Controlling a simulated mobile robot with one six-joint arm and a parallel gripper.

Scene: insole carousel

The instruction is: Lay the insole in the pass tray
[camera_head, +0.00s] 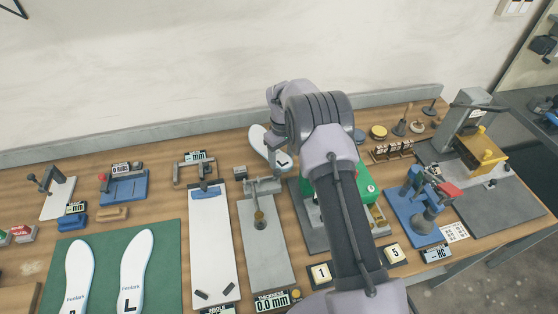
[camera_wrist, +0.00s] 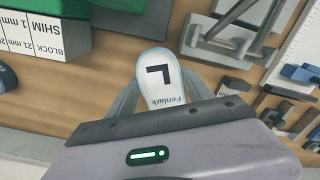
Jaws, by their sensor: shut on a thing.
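A white insole (camera_wrist: 165,80) marked "L" and "Fenlark" is between the two fingers of my gripper (camera_wrist: 160,92), which is shut on it. The insole (camera_head: 266,146) also shows in the head view, in front of the back ledge and left of my arm. It appears held over the wooden bench, but its exact height is unclear. In the head view my wrist hides the fingers. I cannot pick out a labelled pass tray; my arm covers part of the bench around a green device (camera_head: 366,183).
A green mat (camera_head: 107,240) with two white insoles lies at the left. A white board (camera_head: 211,250) and a grey thickness gauge (camera_head: 262,235) stand near the middle. Blue (camera_head: 410,212) and yellow (camera_head: 482,146) devices stand right of my arm. Bare wood shows between the fixtures.

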